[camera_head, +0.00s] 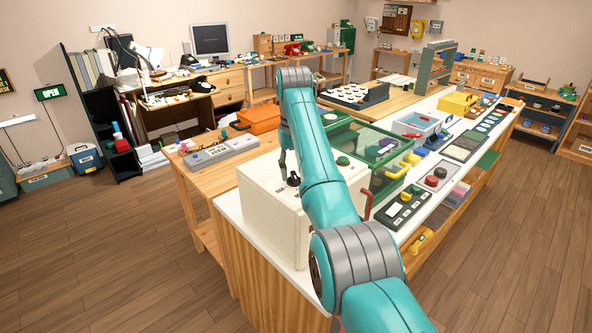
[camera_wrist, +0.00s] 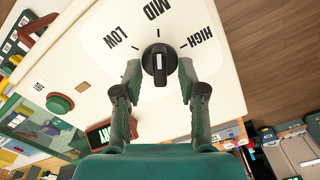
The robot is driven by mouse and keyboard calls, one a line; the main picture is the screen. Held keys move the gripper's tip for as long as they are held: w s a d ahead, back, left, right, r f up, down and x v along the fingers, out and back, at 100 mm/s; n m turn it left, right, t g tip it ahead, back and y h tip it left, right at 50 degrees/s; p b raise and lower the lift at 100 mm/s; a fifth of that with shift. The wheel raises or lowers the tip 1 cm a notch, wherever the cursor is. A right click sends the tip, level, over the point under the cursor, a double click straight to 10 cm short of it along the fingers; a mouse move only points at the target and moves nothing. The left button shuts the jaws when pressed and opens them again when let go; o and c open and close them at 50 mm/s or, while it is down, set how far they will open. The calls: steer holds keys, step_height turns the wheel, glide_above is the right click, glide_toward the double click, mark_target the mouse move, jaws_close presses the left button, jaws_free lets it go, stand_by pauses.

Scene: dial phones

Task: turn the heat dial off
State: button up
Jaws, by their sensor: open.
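The heat dial (camera_wrist: 160,60) is a round black knob with a raised grip bar and a pale line along it. It sits on a white box (camera_head: 265,210), whose face shows LOW, MID and HIGH in the wrist view. The bar runs roughly up and down in that view, with its long end toward my palm; no OFF label is visible. My gripper (camera_wrist: 159,70) is open, its dark green fingers on either side of the knob with small gaps. In the head view the dial (camera_head: 293,181) is a small dark knob close below my gripper.
A red handle (camera_head: 366,205) juts near my arm. A dark panel with coloured buttons (camera_head: 403,208) lies farther right. The floor (camera_head: 120,240) left of the tables is clear.

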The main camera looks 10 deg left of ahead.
steer(key=shift+f, duration=0.2)
jaws_close()
